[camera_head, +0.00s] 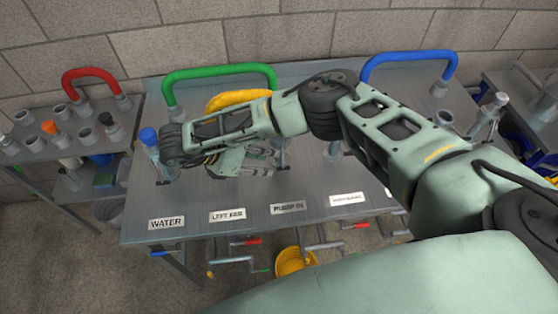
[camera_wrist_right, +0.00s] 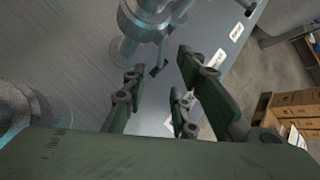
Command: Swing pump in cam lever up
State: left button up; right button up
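The PUMP IN label (camera_head: 288,207) is on the bench's front strip. Behind it, my right gripper (camera_head: 245,162) and forearm cover most of the fitting. In the right wrist view, my right gripper (camera_wrist_right: 160,84) is open, its fingers well apart. A round metal coupling (camera_wrist_right: 143,24) stands just beyond the fingertips, with a short lever with a dark tip (camera_wrist_right: 159,68) hanging toward the gap between them. I cannot tell for sure that this is the pump in cam lever, nor whether a finger touches it. My left gripper is not in view.
The grey bench (camera_head: 200,200) carries a blue-capped fitting (camera_head: 149,137) behind the WATER label (camera_head: 166,223). Green (camera_head: 218,70) and blue (camera_head: 408,54) hoses arch at the back, with a yellow hose (camera_head: 238,97) behind my arm. A side rack (camera_head: 70,150) holds several fittings.

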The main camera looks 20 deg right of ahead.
aim_at(282, 156)
jog(key=b+x, duration=0.1)
jog(key=x, duration=0.5)
jog(key=shift+s+d+f, duration=0.1)
jog(key=shift+d+f, duration=0.05)
jog(key=shift+f, duration=0.1)
grip_shut()
dwell(0.3)
